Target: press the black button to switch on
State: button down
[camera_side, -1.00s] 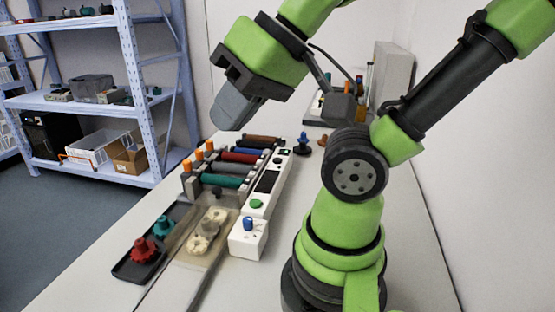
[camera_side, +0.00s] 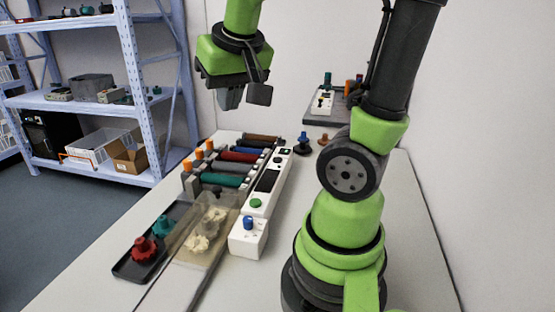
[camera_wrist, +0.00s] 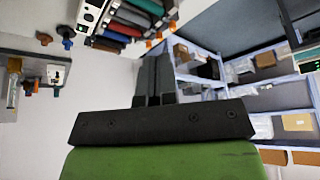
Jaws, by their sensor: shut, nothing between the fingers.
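The printer's white control panel (camera_side: 262,196) runs along the right side of its rollers in the side view. A small black patch (camera_side: 284,151) at the panel's far end looks like the black button, but is too small to be sure. A green button (camera_side: 256,203) and dark screen (camera_side: 268,181) are nearer. In the wrist view, part of the panel (camera_wrist: 83,27) shows at the top left, with dark parts on it. My gripper (camera_side: 231,98) is shut and empty, high above the printer's far end and apart from it. Its fingers also show in the wrist view (camera_wrist: 155,62).
Colored rollers (camera_side: 232,168) with orange knobs stand left of the panel. A white box with a blue knob (camera_side: 248,238) and a black tray (camera_side: 140,262) are in front. Blue and brown pegs (camera_side: 303,143) stand behind. Shelving (camera_side: 135,100) is at left.

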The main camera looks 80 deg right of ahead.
jog(key=w+d+f+m+g+h, duration=0.1)
jog(key=d+f+m+g+h, duration=0.1)
jog(key=d, duration=0.5)
jog(key=w+d+f+m+g+h, duration=0.1)
jog(key=d+f+g+h, duration=0.15)
jog(key=d, duration=0.45)
jog(key=m+g+h, duration=0.1)
jog(key=g, duration=0.1)
send_over(275, 159)
notch_tip(275, 159, down, 8)
jog(key=shift+d, duration=0.15)
jog(key=shift+r, duration=0.1)
jog(key=shift+f, duration=4.4)
jog(key=shift+f, duration=0.15)
jog(key=shift+f, duration=0.25)
jog(key=shift+f, duration=0.45)
jog(key=shift+r, duration=0.85)
